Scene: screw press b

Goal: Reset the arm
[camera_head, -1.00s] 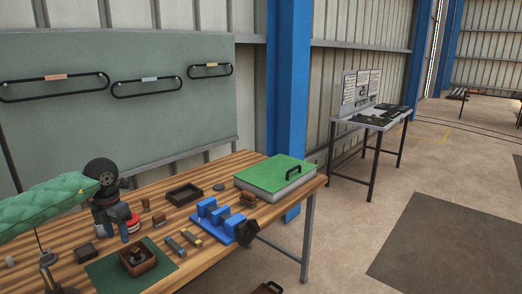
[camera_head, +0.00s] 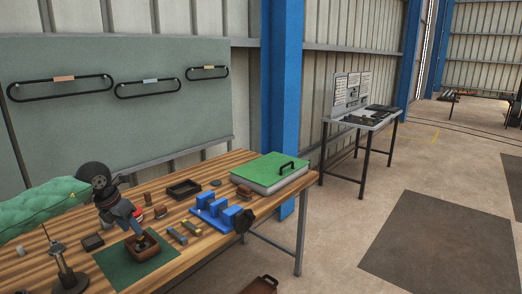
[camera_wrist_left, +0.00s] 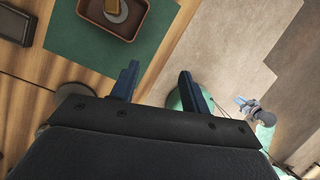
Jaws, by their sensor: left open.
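My left gripper (camera_head: 139,236) is open, pointing down at the brown tray (camera_head: 148,254) on the green mat (camera_head: 115,264). In the head view its fingers overlap the tray and partly hide what lies inside. In the left wrist view the two fingers (camera_wrist_left: 156,82) stand apart with nothing between them, and the tray (camera_wrist_left: 135,33) lies beyond the left finger with a small pale and dark piece (camera_wrist_left: 115,11) in it. A small gripper with a teal sleeve, seemingly my right one (camera_wrist_left: 243,104), shows at the right; its jaws are too small to read.
A blue screw press (camera_head: 220,212) with a black knob stands on the wooden bench, near a green-lidded case (camera_head: 268,170). A black tray (camera_head: 184,189), small blocks and a metal stand (camera_head: 68,270) are around.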

